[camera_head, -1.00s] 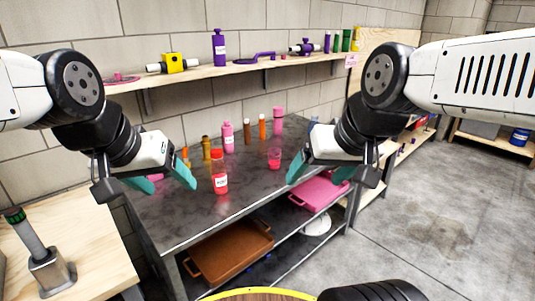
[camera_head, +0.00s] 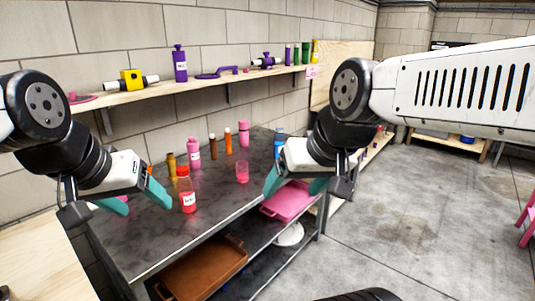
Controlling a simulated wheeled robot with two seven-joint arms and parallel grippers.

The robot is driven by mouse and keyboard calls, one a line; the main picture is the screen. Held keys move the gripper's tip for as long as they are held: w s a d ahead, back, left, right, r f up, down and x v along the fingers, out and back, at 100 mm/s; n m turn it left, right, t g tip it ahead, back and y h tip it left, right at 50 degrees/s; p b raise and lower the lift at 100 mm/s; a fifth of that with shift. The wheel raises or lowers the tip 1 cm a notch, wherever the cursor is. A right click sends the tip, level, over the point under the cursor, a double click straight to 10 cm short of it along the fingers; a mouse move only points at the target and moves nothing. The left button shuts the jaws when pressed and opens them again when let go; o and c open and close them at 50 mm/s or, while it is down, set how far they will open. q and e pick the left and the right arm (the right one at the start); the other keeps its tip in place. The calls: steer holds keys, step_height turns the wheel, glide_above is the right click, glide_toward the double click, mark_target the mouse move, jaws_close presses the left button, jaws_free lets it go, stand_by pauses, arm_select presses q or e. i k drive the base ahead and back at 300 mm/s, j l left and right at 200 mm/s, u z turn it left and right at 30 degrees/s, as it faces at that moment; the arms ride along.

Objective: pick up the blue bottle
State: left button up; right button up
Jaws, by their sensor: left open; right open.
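The blue bottle (camera_head: 279,142) stands on the dark table toward its right end, partly hidden behind my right gripper. My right gripper (camera_head: 294,186) has its teal fingers apart and empty, in front of and below the bottle in the picture. My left gripper (camera_head: 138,199) is open and empty over the left part of the table, left of the red bottle (camera_head: 187,190).
The dark table (camera_head: 150,245) also holds a pink bottle (camera_head: 194,153), a pink cup (camera_head: 242,172) and several slim brown and orange bottles. A pink tray (camera_head: 287,201) and a brown tray (camera_head: 203,268) lie below. A wall shelf (camera_head: 215,81) runs above.

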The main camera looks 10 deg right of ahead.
mark_target(279, 137)
steer(key=z, duration=0.5)
steer(key=i+l+u, duration=0.1)
steer(key=u, duration=0.3)
steer(key=l+u, duration=0.2)
steer(key=u, duration=0.25)
steer(key=l+u, duration=0.15)
steer(key=u, duration=0.25)
steer(key=l+u, duration=0.2)
steer(key=u, duration=0.2)
steer(key=l+u, duration=0.15)
steer(key=l, duration=0.4)
steer(key=l+u, duration=0.15)
steer(key=l, duration=0.4)
steer(key=k+l+u, duration=0.15)
steer(key=l, duration=0.35)
steer(key=k+l+u, duration=0.15)
steer(key=l, duration=1.35)
